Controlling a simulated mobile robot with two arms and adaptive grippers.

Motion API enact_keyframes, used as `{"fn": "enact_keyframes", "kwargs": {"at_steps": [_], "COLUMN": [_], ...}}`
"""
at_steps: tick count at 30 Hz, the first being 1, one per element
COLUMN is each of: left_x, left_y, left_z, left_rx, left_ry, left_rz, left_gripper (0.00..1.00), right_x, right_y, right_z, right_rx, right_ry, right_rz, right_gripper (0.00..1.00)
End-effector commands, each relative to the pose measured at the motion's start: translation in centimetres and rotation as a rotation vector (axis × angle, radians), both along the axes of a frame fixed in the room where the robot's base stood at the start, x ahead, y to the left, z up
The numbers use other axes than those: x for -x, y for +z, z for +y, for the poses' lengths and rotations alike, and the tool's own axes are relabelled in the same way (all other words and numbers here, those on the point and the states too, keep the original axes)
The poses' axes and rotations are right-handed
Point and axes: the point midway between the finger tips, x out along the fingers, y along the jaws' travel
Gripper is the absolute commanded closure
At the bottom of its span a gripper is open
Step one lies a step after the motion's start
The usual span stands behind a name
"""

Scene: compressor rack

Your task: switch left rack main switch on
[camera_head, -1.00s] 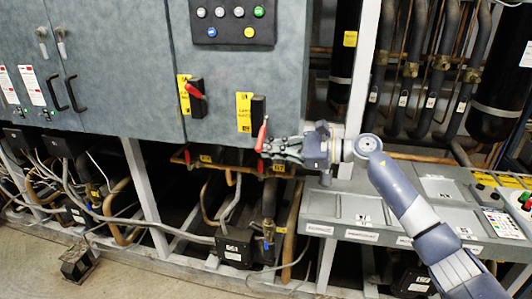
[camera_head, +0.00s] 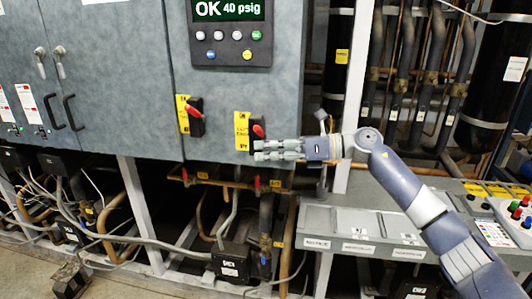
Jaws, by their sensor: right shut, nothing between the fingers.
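Two rotary switches with red handles and yellow labels are on the grey cabinet front. The left switch (camera_head: 195,117) has its handle slanting to the upper left. The right switch (camera_head: 258,131) also shows a short red handle slanting to the upper left. My right gripper (camera_head: 262,150) is shut and empty, just below the right switch, with its fingers pointing left. I cannot tell whether it touches the handle. The pictures do not show which switch is the left rack main switch. My left gripper is not in view.
A control panel (camera_head: 230,30) above the switches reads "OK 40 psig". Cabinet doors with handles (camera_head: 62,112) are at left. Pipes and cables run below the cabinet. A grey console (camera_head: 375,222) with coloured buttons stands at right, below my right arm.

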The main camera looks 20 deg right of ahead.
Motion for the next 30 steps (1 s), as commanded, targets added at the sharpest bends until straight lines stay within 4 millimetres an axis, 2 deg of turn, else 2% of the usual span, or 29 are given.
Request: {"fn": "enact_keyframes", "kwargs": {"at_steps": [3, 12, 30], "left_x": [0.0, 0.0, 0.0], "left_y": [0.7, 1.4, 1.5], "left_z": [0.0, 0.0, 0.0], "left_rx": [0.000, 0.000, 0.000], "left_ry": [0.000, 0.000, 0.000], "left_rz": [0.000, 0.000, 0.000], "left_gripper": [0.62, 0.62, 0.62], "right_x": [0.0, -0.1, -0.2], "right_y": [0.9, 1.6, 1.8], "right_z": [-0.1, -0.1, -0.1], "right_rx": [-0.044, -0.113, -0.132], "right_ry": [-0.001, 0.000, 0.000], "right_rz": [0.065, 0.170, 0.196], "right_gripper": [1.00, 1.00, 1.00]}}
